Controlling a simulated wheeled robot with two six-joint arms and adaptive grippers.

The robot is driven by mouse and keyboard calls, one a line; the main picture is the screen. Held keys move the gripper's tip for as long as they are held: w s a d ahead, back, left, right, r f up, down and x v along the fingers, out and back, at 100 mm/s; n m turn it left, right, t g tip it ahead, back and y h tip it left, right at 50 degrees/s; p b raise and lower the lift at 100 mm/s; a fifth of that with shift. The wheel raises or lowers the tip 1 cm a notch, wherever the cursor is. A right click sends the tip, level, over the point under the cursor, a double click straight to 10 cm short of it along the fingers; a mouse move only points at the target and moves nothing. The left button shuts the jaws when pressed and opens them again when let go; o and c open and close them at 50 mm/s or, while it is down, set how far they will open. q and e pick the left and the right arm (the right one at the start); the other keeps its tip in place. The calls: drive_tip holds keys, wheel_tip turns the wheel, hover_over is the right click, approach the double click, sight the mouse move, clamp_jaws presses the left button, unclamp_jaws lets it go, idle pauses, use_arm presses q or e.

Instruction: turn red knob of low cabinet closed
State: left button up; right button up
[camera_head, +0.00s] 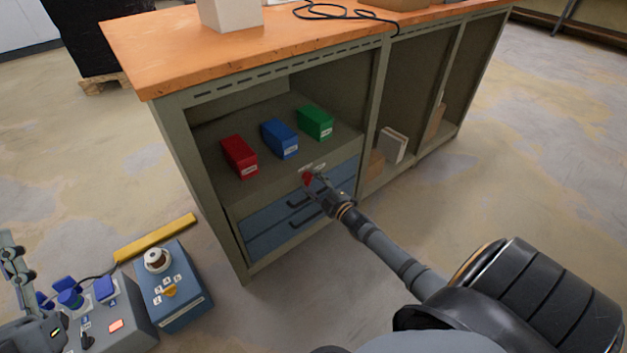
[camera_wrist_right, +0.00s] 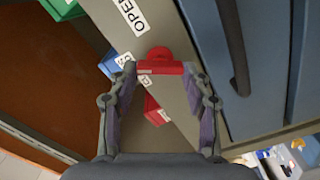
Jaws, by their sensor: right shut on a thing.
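The low cabinet (camera_head: 172,150) is a grey-green bench with an orange top and blue drawers. Its red knob (camera_head: 307,179) sits on the front strip above the drawers. In the right wrist view the red knob (camera_wrist_right: 160,66) lies between my fingertips, beside a white OPEN label (camera_wrist_right: 131,14). A second label (camera_wrist_right: 123,60) is partly hidden by a finger. My right gripper (camera_head: 313,181), also in the wrist view (camera_wrist_right: 160,72), is shut on the knob. Part of my left gripper (camera_head: 14,268) shows at the lower left edge, away from the cabinet.
Red (camera_head: 239,157), blue (camera_head: 279,139) and green (camera_head: 315,122) boxes stand on the shelf above the knob. The drawers have dark handles (camera_head: 300,201). A blue control box (camera_head: 172,287) and a grey one (camera_head: 112,325) sit at the lower left.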

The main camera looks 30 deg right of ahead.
drive_tip(key=n+p, duration=0.1)
drive_tip(key=n, duration=0.4)
drive_tip(key=shift+f, duration=0.1)
use_arm(q)
drive_tip(key=w+f+g+y, duration=0.1)
drive_tip(key=w+f+g, duration=0.1)
drive_tip(key=f, duration=0.5)
drive_tip(key=w+f+n+g, duration=0.1)
drive_tip(key=w+f+g, duration=0.1)
drive_tip(key=f+g, duration=0.3)
drive_tip(key=shift+w+a+f+g+y, duration=0.15)
drive_tip(key=shift+w+f+g+y, duration=0.2)
drive_tip(key=shift+f, duration=1.35)
use_arm(e)
drive_tip(key=shift+f+n, duration=0.1)
drive_tip(key=shift+n, duration=0.5)
use_arm(q)
drive_tip(key=shift+s, duration=0.1)
use_arm(e)
drive_tip(key=o, duration=1.2)
drive_tip(key=shift+c, duration=0.2)
drive_tip(key=s, duration=1.2)
drive_tip(key=shift+d, duration=0.45)
